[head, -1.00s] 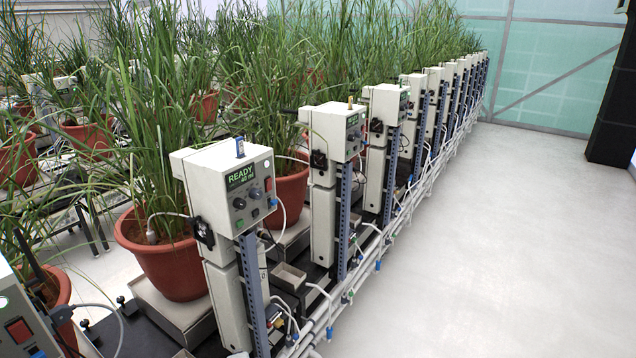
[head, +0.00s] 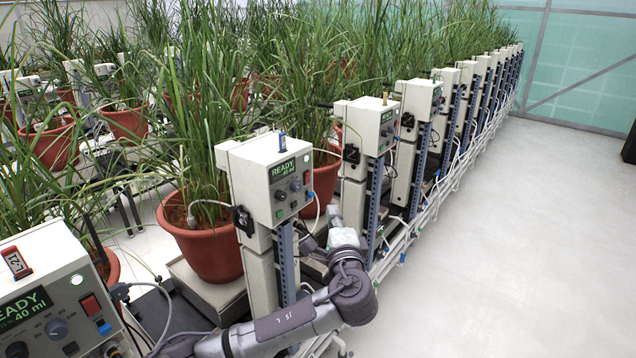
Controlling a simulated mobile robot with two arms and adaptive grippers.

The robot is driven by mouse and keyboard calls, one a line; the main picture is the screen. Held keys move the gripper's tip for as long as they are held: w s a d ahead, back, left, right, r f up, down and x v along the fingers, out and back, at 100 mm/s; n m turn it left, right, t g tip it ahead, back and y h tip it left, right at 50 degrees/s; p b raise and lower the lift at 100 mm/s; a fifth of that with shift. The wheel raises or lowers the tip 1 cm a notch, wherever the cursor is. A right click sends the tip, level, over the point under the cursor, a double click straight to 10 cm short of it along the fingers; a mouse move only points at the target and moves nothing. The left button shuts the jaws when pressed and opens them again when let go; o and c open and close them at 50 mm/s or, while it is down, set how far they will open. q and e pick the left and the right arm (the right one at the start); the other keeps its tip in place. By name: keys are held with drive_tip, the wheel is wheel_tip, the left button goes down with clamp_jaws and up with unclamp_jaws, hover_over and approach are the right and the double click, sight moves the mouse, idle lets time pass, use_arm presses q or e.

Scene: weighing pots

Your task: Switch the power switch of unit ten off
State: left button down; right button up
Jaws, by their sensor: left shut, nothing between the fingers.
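The nearest unit (head: 40,255), at the lower left, has a red tag on top, a lit READY display and a red switch (head: 91,306). The second unit (head: 262,155) has a blue tag, a lit READY display, knobs and a small red switch (head: 306,177). No number ten is readable on any unit, so I cannot tell which is unit ten. My left gripper (head: 336,218) is shut and empty, small in view, at the end of my arm. It is below and right of the second unit's panel, apart from the panel. My right gripper is not in view.
More units (head: 380,125) run in a row to the back right. Potted grasses, such as one in a brown pot (head: 205,245), stand to the left. White pipes (head: 420,235) run along the row. The pale floor (head: 530,250) on the right is clear.

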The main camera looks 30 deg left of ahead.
sight(310, 174)
use_arm(q)
drive_tip(key=shift+a, duration=0.1)
drive_tip(key=shift+s+a+p+x, duration=0.35)
drive_tip(key=shift+p+x, duration=0.55)
drive_tip(key=shift+x, duration=1.2)
drive_tip(key=shift+s+a+p+x, duration=0.35)
drive_tip(key=shift+p+x, duration=0.5)
drive_tip(key=shift+x, duration=1.25)
drive_tip(key=shift+s+a+p+x, duration=0.35)
drive_tip(key=shift+p+x, duration=0.55)
drive_tip(key=shift+x, duration=1.25)
drive_tip(key=shift+w+a+r, duration=0.1)
drive_tip(key=shift+w+r, duration=0.05)
drive_tip(key=shift+a+r+n+g, duration=0.2)
drive_tip(key=shift+n+g, duration=0.1)
drive_tip(key=shift+g, duration=0.1)
drive_tip(key=shift+a+r, duration=0.1)
